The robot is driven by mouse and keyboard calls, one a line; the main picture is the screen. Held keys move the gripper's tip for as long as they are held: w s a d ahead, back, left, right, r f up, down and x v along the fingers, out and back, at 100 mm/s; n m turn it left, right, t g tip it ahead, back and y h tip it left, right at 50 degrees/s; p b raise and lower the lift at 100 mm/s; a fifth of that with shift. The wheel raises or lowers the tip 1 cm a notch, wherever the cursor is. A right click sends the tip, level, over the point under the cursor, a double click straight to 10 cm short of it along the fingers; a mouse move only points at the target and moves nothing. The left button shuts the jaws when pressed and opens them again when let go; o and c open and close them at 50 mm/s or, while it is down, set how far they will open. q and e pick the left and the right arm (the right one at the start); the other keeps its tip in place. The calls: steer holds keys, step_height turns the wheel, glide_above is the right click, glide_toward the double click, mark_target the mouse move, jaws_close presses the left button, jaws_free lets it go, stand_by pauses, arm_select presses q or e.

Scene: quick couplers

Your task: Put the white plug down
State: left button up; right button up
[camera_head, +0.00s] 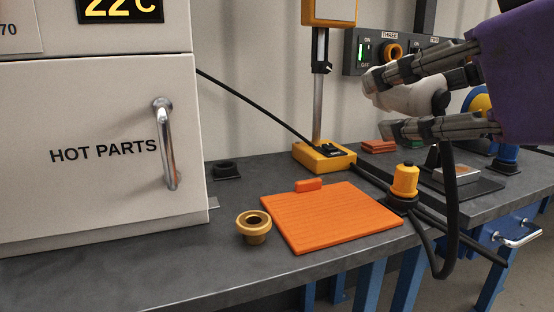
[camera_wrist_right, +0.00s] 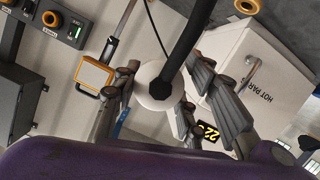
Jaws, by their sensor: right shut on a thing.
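The white plug (camera_head: 408,98) is held in the air above the right part of the bench in the head view. It has a black end and a black cable that hangs down in a loop beside the bench edge. My right gripper (camera_head: 385,105) comes in from the right and is shut on the plug's white body. In the right wrist view, the round white plug (camera_wrist_right: 152,92) sits between the fingers of the right gripper (camera_wrist_right: 158,90), with the black cable running up from its middle. My left gripper is not in view.
An orange ribbed mat (camera_head: 330,220) lies on the grey bench, with a brass ring (camera_head: 253,227) to its left. A yellow coupler (camera_head: 404,180) stands at its right corner. A socket panel (camera_head: 375,50) is behind. The HOT PARTS cabinet (camera_head: 90,190) fills the left.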

steer(key=w+a+f+n+g+y, duration=0.1)
steer(key=a+f+n+g+y, duration=0.15)
steer(key=f, duration=0.65)
steer(key=w+a+f+n+g+y, duration=0.1)
steer(key=w+f+n+y, duration=0.15)
steer(key=f, duration=0.65)
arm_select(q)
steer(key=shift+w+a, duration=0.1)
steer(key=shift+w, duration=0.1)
arm_select(e)
steer(key=s+d+f+n+g+y, duration=0.2)
steer(key=s+d+f, duration=0.4)
steer(key=s+f, duration=0.5)
steer(key=shift+s+f+n+y, duration=0.3)
steer(key=shift+f+y, duration=0.1)
steer(key=shift+f, duration=0.6)
steer(key=shift+r, duration=0.1)
